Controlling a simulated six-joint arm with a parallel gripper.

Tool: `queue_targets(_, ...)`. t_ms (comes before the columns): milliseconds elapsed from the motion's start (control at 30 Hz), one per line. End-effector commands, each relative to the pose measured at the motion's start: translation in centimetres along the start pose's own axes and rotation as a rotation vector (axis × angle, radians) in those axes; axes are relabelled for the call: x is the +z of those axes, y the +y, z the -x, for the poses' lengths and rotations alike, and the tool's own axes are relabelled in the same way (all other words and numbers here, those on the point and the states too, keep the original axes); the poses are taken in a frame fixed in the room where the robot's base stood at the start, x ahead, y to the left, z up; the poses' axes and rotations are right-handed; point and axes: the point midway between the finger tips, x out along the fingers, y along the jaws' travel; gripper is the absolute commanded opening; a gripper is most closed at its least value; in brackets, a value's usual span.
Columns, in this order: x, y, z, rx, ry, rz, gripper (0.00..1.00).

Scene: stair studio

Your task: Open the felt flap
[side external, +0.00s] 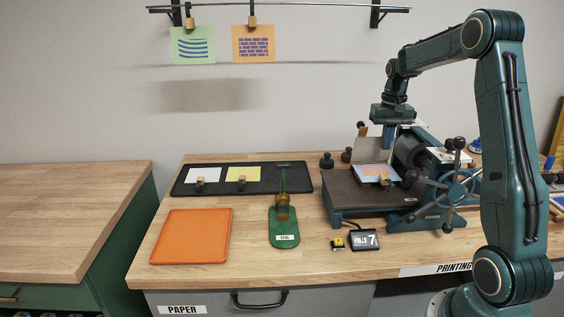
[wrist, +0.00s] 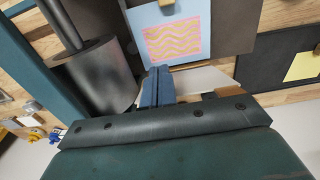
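The felt flap (side external: 373,149) is a grey-beige sheet with a wooden tab (side external: 362,131). It stands steeply raised at the back of the press bed. In the wrist view the flap (wrist: 205,79) is a pale strip, partly hidden by my gripper body. A light blue sheet with a pink and yellow print (side external: 376,174) lies uncovered on the bed; it also shows in the wrist view (wrist: 180,40). My gripper (side external: 388,146) points down at the flap's right edge. Its blue fingers (wrist: 157,85) look shut together with nothing visible between them. Whether they touch the flap is unclear.
The press roller (side external: 408,150) and spoked wheel (side external: 447,187) stand close at the right. Dark round knobs (side external: 327,160) stand at the left back. A small block marks "pulls 7" (side external: 364,240).

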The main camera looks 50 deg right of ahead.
Motion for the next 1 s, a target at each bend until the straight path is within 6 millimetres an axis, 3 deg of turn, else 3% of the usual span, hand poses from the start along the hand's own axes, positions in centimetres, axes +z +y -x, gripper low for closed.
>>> queue_targets(533, -0.2, 0.0, -0.5, 0.0, -0.001, 0.0, 0.0)
queue_targets(1000, -1.7, 0.0, -0.4, 0.0, -0.001, 0.0, 0.0)
